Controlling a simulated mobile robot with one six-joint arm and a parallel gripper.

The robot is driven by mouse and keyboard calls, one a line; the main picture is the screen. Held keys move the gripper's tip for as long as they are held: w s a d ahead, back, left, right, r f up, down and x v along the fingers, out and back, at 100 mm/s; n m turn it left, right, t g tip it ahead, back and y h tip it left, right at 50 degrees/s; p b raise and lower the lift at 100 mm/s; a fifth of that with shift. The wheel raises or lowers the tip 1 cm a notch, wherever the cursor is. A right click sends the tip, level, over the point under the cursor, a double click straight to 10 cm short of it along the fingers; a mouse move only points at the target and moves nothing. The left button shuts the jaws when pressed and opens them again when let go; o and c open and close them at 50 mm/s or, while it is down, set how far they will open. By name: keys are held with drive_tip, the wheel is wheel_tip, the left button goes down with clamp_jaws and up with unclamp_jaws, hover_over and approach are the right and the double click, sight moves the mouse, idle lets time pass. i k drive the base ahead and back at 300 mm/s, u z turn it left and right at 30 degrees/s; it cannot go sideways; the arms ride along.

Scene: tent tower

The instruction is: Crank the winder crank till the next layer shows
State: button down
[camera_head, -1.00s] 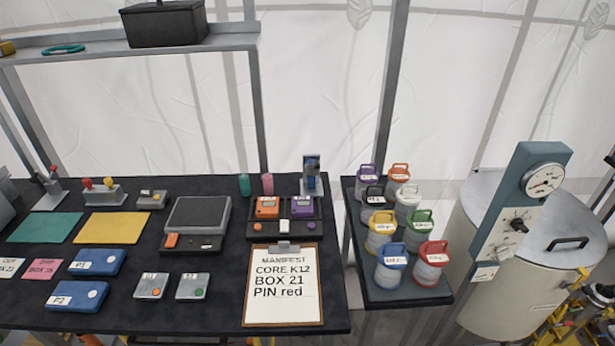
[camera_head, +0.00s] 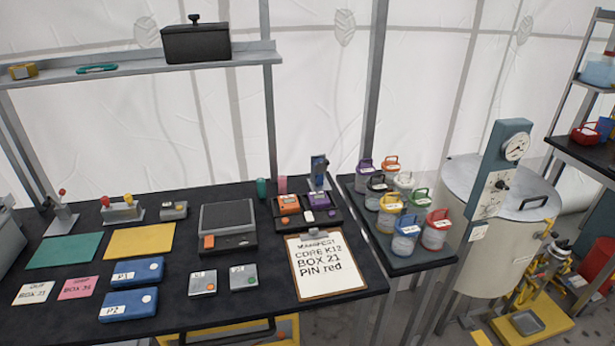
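I cannot make out a winder crank for certain in the head view. A yellow-framed machine (camera_head: 530,285) stands low at the right, beside the large cream drum (camera_head: 487,255); its parts are small and partly cut off, so I cannot tell whether it carries the crank. A grey tray (camera_head: 527,322) sits at its front. My gripper is not in view.
A dark table (camera_head: 60,318) holds pads, blue boxes, a scale (camera_head: 228,217) and a manifest clipboard (camera_head: 325,265). A side stand (camera_head: 403,264) carries several lidded jars. A gauge post (camera_head: 497,185) rises at the drum. A rack (camera_head: 585,150) stands far right.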

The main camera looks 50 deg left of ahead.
sight(321, 167)
drive_tip(key=z, duration=0.15)
drive_tip(key=k, duration=0.75)
drive_tip(key=u, duration=1.6)
drive_tip(key=i, duration=1)
drive_tip(key=u, duration=0.1)
drive_tip(key=k, duration=0.35)
drive_tip(key=u, duration=0.05)
